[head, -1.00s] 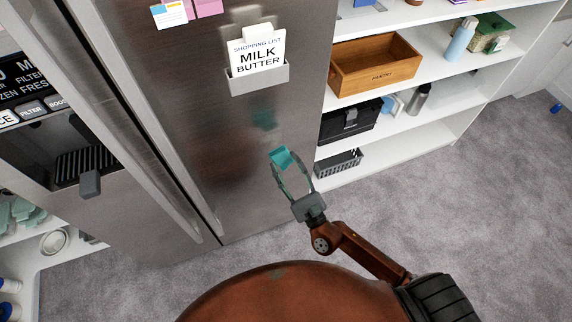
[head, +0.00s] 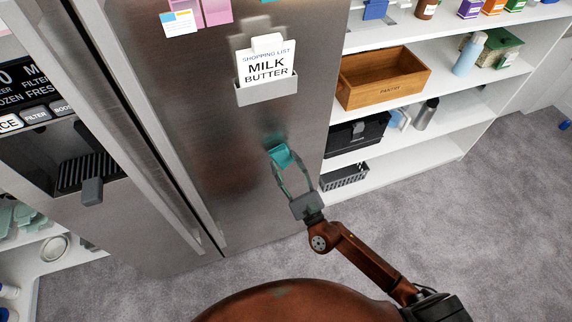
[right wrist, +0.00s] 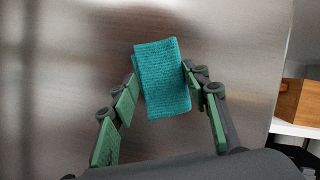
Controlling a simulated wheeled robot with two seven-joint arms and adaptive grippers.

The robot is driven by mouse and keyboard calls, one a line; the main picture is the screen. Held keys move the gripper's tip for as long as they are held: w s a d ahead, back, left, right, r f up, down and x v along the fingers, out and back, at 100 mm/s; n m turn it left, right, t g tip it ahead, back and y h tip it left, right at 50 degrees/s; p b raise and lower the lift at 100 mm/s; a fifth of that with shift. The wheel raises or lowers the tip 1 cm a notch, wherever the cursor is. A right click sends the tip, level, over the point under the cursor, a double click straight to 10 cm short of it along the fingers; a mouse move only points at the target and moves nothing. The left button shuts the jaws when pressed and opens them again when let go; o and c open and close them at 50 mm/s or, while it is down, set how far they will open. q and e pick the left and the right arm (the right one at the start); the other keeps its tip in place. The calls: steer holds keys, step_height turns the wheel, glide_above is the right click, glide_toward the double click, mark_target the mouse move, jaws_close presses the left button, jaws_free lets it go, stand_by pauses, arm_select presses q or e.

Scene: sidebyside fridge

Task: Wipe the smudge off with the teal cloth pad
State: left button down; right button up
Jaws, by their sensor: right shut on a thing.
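The teal cloth pad (head: 281,156) is held between the fingertips of my right gripper (head: 284,165), in front of the steel fridge door (head: 200,130). Its teal reflection lies just above it, nearly meeting it; I cannot tell whether the pad touches the door. In the right wrist view the pad (right wrist: 162,78) stands upright between the green-padded fingers of the gripper (right wrist: 160,88). A dark brownish blur shows on the steel behind the pad; I cannot tell whether it is the smudge or a reflection. My left gripper is not in view.
A grey holder (head: 267,92) with a shopping list card (head: 266,66) sits on the door above the pad. Fridge handles run down the left. To the right, white shelves hold a wooden crate (head: 383,78), a black box (head: 352,135) and a dark basket (head: 344,177).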

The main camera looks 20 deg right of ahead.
steer(key=shift+w+b, duration=0.4)
steer(key=shift+w, duration=0.4)
stand_by(0.9)
steer(key=shift+d, duration=0.1)
steer(key=shift+d, duration=0.55)
steer(key=shift+s, duration=0.1)
steer(key=shift+a, duration=0.1)
steer(key=shift+a, duration=1.05)
steer(key=shift+d, duration=0.1)
